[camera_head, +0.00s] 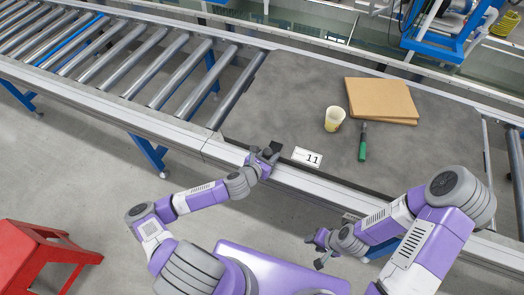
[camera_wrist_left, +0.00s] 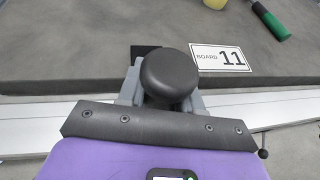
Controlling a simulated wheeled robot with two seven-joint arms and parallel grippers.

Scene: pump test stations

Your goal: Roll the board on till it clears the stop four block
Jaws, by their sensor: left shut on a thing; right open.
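The board (camera_head: 300,95) is a wide dark grey slab lying on the roller conveyor, with a white "BOARD 11" card (camera_head: 307,157) near its front edge. My left gripper (camera_head: 263,157) is at that edge, left of the card. In the left wrist view it is shut on a round black knob (camera_wrist_left: 168,75), with a dark patch (camera_wrist_left: 143,52) on the board behind it. My right gripper (camera_head: 320,248) is open and empty, in front of the conveyor's front rail and apart from the board. I cannot pick out a stop four block in either view.
On the board stand a yellowish cup (camera_head: 334,119), brown cardboard sheets (camera_head: 380,99) and a green-handled tool (camera_head: 363,143). Bare rollers (camera_head: 160,75) lie left of the board. A red stool (camera_head: 45,255) stands on the floor at left. Blue-framed equipment (camera_head: 440,35) is behind the conveyor.

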